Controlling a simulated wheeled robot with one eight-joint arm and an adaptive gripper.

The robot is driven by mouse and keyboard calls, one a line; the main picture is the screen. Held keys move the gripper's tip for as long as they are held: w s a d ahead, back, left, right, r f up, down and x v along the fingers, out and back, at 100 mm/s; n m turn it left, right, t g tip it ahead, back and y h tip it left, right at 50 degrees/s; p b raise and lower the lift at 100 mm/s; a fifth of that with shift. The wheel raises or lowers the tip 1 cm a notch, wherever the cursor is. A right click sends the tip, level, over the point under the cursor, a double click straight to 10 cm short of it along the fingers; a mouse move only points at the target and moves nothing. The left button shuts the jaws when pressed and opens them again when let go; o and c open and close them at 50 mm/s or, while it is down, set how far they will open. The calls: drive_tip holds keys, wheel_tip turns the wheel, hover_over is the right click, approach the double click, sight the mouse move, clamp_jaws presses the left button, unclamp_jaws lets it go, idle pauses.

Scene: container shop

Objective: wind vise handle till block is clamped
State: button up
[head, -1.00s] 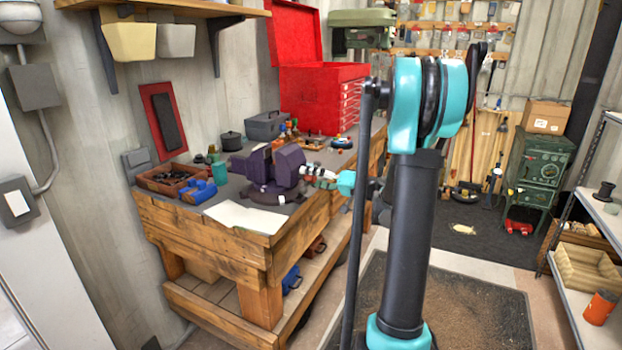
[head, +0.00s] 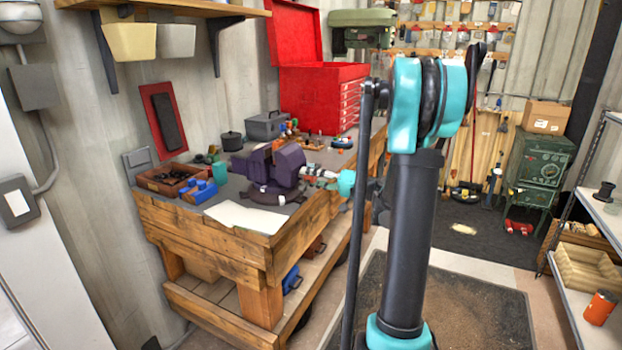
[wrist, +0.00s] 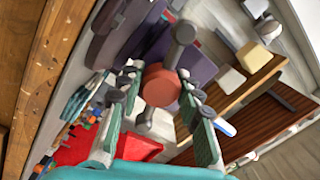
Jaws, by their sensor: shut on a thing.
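The purple vise (head: 275,168) stands on the near right part of the workbench, and its dark body also shows in the wrist view (wrist: 118,40). In the wrist view the handle has a red-brown round hub (wrist: 160,86) and a grey bar with a rounded end (wrist: 185,32). My gripper (wrist: 162,92) has its green-padded fingers on either side of the hub and is shut on the handle. In the head view my gripper (head: 322,175) reaches the vise from the right. I cannot make out the block or whether the jaws touch it.
The wooden workbench (head: 200,232) also carries a white sheet (head: 243,217), a brown tray of small parts (head: 168,178), blue pieces (head: 200,191) and a red tool chest (head: 320,95). A shelf (head: 590,235) stands at the far right.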

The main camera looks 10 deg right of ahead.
drive_tip(key=shift+m, duration=1.2)
drive_tip(key=o, duration=1.2)
drive_tip(key=shift+c, duration=0.2)
drive_tip(key=shift+d, duration=0.1)
drive_tip(key=v, duration=1.1)
drive_tip(key=shift+s+d, duration=0.25)
drive_tip(key=shift+d, duration=0.05)
drive_tip(key=shift+f, duration=0.1)
